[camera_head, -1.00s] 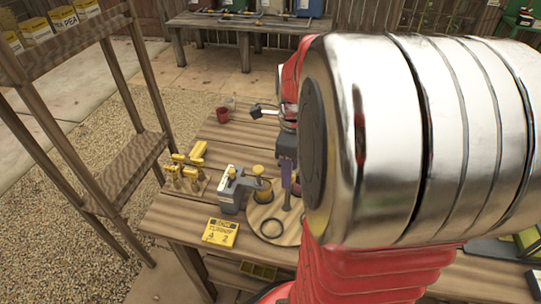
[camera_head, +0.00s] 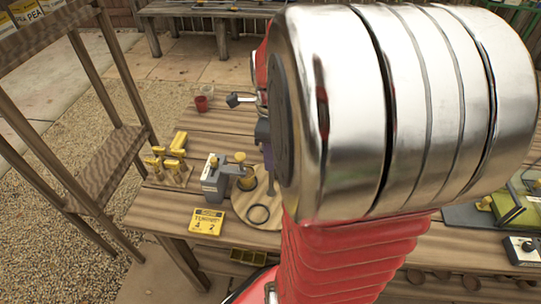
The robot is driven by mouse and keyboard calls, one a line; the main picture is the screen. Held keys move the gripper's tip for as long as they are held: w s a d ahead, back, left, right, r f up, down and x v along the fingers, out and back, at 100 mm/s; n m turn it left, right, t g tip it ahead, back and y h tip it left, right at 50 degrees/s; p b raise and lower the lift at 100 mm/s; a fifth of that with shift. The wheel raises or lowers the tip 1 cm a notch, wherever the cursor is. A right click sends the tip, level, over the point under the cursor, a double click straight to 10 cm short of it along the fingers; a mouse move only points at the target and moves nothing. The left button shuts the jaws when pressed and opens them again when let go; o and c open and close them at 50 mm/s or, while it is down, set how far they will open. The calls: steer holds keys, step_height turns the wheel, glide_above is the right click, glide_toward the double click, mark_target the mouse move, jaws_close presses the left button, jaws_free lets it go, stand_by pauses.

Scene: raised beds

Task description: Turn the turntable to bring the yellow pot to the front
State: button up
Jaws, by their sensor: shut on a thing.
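The turntable is a round wooden disc (camera_head: 272,208) on the bench, partly hidden behind my arm. My gripper (camera_head: 266,146) shows only as a dark sliver above the disc, left of my arm. It is shut on an upright purple post (camera_head: 269,160) at the turntable. The fingertips and the right side of the disc are hidden.
A red cup (camera_head: 201,104) stands at the back. A wooden shelf (camera_head: 103,165) rises at left. A control box (camera_head: 523,250) is at the right.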

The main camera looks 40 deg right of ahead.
steer(key=shift+s+n, duration=0.1)
steer(key=shift+n, duration=0.2)
steer(key=n, duration=0.4)
steer(key=shift+f+n, duration=0.1)
steer(key=shift+n, duration=0.3)
steer(key=n, duration=1)
steer(key=shift+s+n, duration=0.1)
steer(key=shift+n, duration=0.3)
steer(key=n, duration=0.5)
steer(key=shift+f+n, duration=0.1)
steer(key=shift+n, duration=0.2)
